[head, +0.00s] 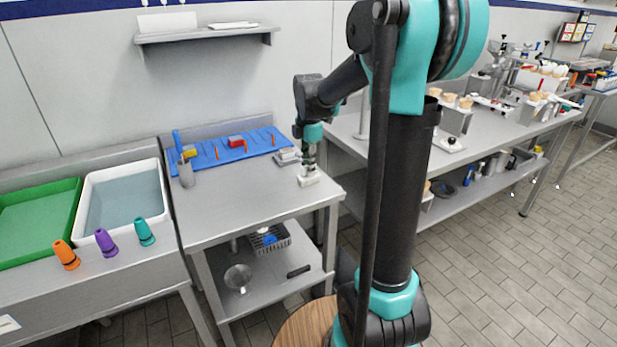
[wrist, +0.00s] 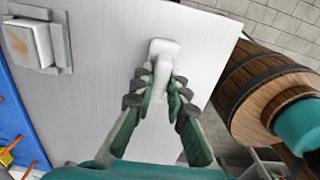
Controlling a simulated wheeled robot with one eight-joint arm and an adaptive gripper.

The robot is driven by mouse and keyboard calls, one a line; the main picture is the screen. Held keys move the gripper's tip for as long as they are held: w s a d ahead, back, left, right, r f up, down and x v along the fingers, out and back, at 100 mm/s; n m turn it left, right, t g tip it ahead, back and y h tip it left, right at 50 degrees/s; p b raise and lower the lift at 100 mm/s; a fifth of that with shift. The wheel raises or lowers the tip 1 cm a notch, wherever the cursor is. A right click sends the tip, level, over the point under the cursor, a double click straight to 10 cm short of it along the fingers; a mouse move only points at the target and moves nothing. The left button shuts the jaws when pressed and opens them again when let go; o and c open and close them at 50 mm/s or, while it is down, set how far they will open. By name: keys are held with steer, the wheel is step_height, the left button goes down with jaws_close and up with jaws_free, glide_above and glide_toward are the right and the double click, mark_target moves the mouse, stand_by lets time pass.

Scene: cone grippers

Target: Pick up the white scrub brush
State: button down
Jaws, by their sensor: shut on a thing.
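The white scrub brush (head: 308,182) is at the right end of the steel table, at the tip of my gripper (head: 309,166). In the wrist view the white brush (wrist: 165,48) shows its block against the pale tabletop and its handle running between my fingers. My gripper (wrist: 164,84) is shut on the handle, one green finger on each side. The fingers hide part of the handle. I cannot tell whether the brush touches the table.
A grey-white box-like thing (head: 287,156) stands close behind the brush. A blue mat (head: 205,156) with red and orange things lies along the back. A grey cup (head: 186,175) stands at left. A wooden barrel (wrist: 262,90) is beside the table. The table's middle is clear.

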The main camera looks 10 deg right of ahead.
steer(key=shift+r, duration=0.1)
step_height(320, 180, up, 20)
stand_by(0.6)
stand_by(0.4)
